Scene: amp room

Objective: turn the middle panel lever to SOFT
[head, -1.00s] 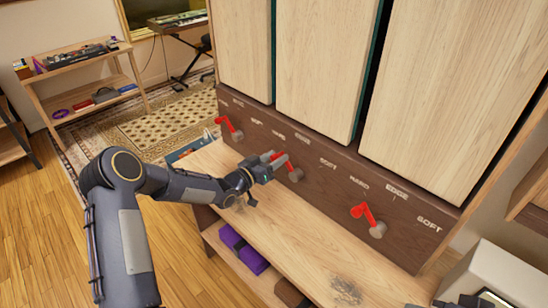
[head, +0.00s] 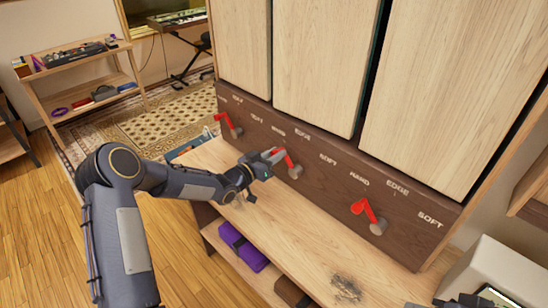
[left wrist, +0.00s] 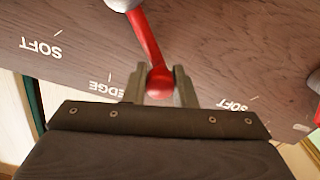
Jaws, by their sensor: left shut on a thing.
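The middle panel lever (head: 287,159) is red, on a grey round hub low on the dark brown strip. It leans up and left from its hub, away from the middle SOFT label (head: 328,160) and toward the side of the HARD label (head: 278,132). My left gripper (head: 274,155) is shut on the lever's free end. In the left wrist view the lever's rounded red end (left wrist: 159,82) sits between the two fingers, and the SOFT label (left wrist: 42,48) is at the left. My right gripper shows only in part at the bottom right edge; its fingertips are unclear.
Similar red levers stand at the left (head: 229,124) and right (head: 367,212) of the strip. Tall wooden panels (head: 435,90) rise above it. A wooden shelf top (head: 300,230) runs below, with a purple bundle (head: 243,248) underneath. A light grey device stands at the lower right.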

